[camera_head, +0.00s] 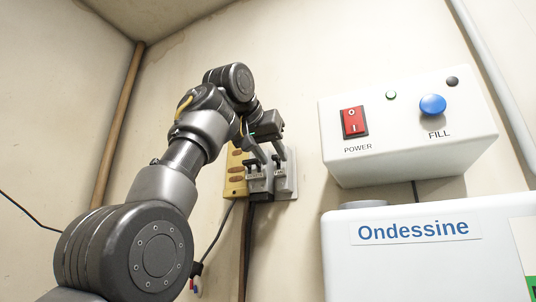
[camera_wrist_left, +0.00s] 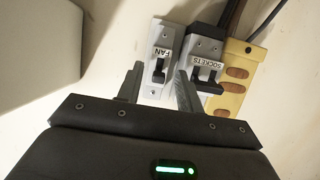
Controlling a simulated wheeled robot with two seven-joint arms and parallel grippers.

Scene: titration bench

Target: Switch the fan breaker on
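The fan breaker (camera_wrist_left: 156,86) is a light grey switch box with a small black lever (camera_wrist_left: 158,68) and a "FAN" label (camera_wrist_left: 163,52), in the left wrist view. In the head view the fan breaker (camera_head: 285,184) is the right one of two grey boxes on the wall, partly covered by my gripper. My left gripper (camera_wrist_left: 159,88) is open and empty. Its two fingers stand apart on either side of the fan lever's line in the wrist view; contact is not visible. In the head view my left gripper (camera_head: 267,156) is in front of the breakers. My right gripper is not in view.
The sockets breaker (camera_wrist_left: 208,48), with a bigger black handle, sits beside the fan breaker. A yellow socket strip (camera_wrist_left: 236,78) adjoins it. A white control box (camera_head: 400,143) with a red power switch (camera_head: 354,122) and blue knob (camera_head: 432,105) is to the right, above the Ondessine machine (camera_head: 420,270).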

